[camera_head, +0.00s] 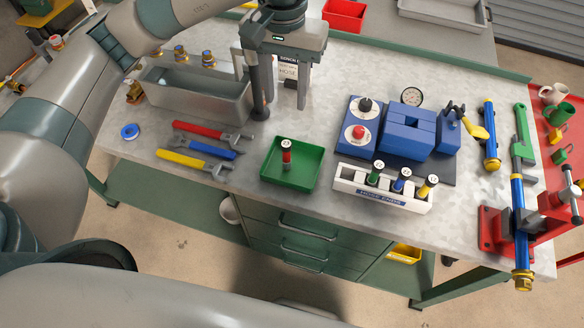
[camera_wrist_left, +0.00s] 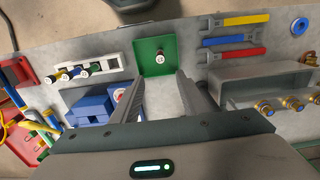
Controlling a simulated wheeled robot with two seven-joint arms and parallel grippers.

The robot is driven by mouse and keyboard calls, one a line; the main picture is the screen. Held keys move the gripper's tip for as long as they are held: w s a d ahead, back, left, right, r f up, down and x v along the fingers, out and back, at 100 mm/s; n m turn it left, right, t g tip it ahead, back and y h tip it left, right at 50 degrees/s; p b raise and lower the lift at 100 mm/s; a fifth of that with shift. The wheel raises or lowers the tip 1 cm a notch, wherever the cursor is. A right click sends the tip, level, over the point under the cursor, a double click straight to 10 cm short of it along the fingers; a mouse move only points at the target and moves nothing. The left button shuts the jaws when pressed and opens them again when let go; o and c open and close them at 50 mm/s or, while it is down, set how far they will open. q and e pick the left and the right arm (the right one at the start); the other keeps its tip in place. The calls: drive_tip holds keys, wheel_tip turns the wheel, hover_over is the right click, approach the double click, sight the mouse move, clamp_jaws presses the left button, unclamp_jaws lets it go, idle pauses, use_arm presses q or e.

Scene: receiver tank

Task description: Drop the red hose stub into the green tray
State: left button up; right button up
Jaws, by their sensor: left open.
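The red hose stub (camera_head: 287,157) stands roughly upright inside the green tray (camera_head: 308,173), its pale numbered cap facing up. In the left wrist view, the stub's cap (camera_wrist_left: 161,55) shows in the tray (camera_wrist_left: 146,69), ahead of my fingers. My left gripper (camera_head: 281,109) is open and empty, its two fingers apart, above the bench behind the tray and clear of the stub. The same open fingers show in the left wrist view (camera_wrist_left: 159,77). My right gripper is not in view.
A white rack (camera_head: 383,189) with several capped stubs stands right of the tray, before a blue block fixture (camera_head: 408,132). Wrenches (camera_head: 205,147) and a grey metal trough (camera_head: 193,93) lie to the left. A red vise (camera_head: 500,229) is at far right.

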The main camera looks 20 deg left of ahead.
use_arm(q)
drive_tip(key=shift+r, duration=0.7)
idle(0.6)
